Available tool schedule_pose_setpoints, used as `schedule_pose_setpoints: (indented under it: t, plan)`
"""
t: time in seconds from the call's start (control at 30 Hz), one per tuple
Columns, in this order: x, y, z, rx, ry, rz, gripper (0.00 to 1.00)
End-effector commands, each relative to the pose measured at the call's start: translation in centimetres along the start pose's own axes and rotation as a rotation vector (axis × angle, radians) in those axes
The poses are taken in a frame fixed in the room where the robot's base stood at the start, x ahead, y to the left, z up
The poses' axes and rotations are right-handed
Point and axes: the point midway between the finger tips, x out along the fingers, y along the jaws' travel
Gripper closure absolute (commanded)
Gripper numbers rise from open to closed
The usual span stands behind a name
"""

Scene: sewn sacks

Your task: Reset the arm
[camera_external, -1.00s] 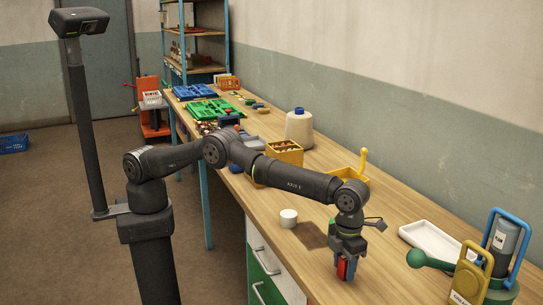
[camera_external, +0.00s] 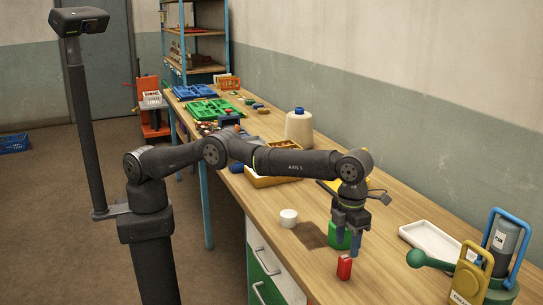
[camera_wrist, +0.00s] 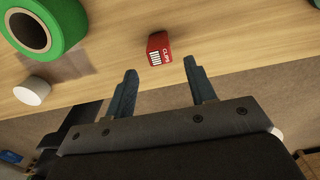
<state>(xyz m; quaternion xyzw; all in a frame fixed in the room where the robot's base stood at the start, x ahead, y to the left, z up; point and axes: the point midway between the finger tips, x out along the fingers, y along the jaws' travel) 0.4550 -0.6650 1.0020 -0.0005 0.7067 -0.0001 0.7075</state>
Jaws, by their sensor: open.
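My gripper (camera_external: 350,226) is open and empty above the wooden workbench (camera_external: 395,275). In the wrist view its two fingers (camera_wrist: 160,88) stand apart with nothing between them. A small red box (camera_external: 344,267) with a white label stands on the bench below the gripper, near the front edge. It also shows in the wrist view (camera_wrist: 159,48), beyond the fingertips and apart from them. A green roll (camera_external: 338,236) is on the bench behind the gripper and partly hidden by it.
A white cylinder (camera_external: 288,218) stands by a dark patch on the bench. A white tray (camera_external: 430,243) and a green-based fixture with yellow and blue handles (camera_external: 508,245) are at right.

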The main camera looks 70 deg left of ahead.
Motion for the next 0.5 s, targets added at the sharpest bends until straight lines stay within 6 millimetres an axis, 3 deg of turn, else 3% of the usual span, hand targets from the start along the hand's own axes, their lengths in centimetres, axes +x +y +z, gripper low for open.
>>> schedule_pose_setpoints:
  t: [0.33,0.5]
  plan:
    - [0.1,0.0,0.0,0.000,0.001,0.001,0.50]
    - [1.3,0.0,0.0,0.000,0.002,0.003,0.50]
